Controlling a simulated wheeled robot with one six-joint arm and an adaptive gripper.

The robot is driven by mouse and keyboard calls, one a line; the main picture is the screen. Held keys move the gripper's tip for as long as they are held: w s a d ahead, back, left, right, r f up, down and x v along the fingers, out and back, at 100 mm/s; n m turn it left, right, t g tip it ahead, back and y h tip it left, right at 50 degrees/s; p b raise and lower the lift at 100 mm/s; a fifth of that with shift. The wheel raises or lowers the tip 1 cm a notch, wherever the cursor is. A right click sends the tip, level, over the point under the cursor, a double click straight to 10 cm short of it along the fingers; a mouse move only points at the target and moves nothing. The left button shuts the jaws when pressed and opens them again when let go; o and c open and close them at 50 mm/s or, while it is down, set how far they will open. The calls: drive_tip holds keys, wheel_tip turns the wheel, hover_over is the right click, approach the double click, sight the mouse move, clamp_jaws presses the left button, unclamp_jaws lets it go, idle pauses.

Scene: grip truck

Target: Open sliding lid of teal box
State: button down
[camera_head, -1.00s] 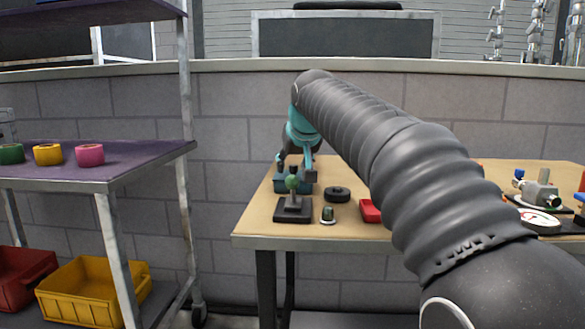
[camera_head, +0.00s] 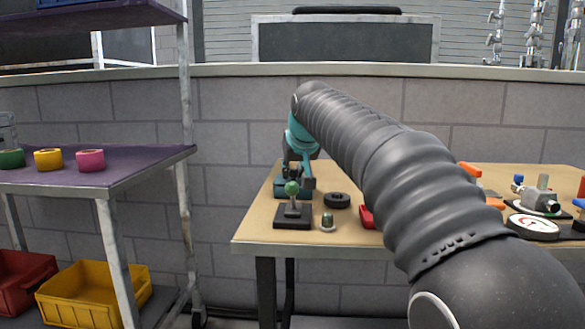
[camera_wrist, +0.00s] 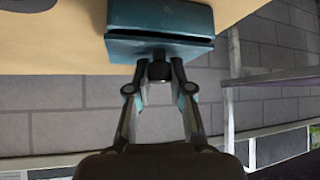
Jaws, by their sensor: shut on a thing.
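The teal box (camera_head: 283,191) stands near the left end of the table, partly behind the green-topped stand and my gripper. In the wrist view the teal box (camera_wrist: 160,18) is at the top, with a dark slit along its near side. A teal panel (camera_wrist: 125,50) lies along that side, and a small black knob (camera_wrist: 160,71) sticks out from it. My gripper (camera_wrist: 160,82) is shut on the black knob, one finger on each side. How far the lid is open I cannot tell.
A stand with a green ball (camera_head: 292,188), a black ring (camera_head: 337,200) and a small domed piece (camera_head: 327,222) sit near the box. A red object (camera_head: 367,217) is partly behind my arm. A shelf with tape rolls (camera_head: 90,160) stands left, across a gap.

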drive_tip(key=w+p, duration=0.4)
drive_tip(key=w, duration=0.1)
drive_tip(key=shift+w+r, duration=0.2)
drive_tip(key=shift+w, duration=0.1)
drive_tip(key=shift+w+f+p, duration=0.2)
drive_tip(key=shift+w+p, duration=0.25)
drive_tip(key=shift+w, duration=0.05)
drive_tip(key=c, duration=1)
unclamp_jaws()
drive_tip(key=shift+d, duration=0.1)
drive_tip(key=v, duration=1.2)
drive_tip(key=shift+s, duration=0.1)
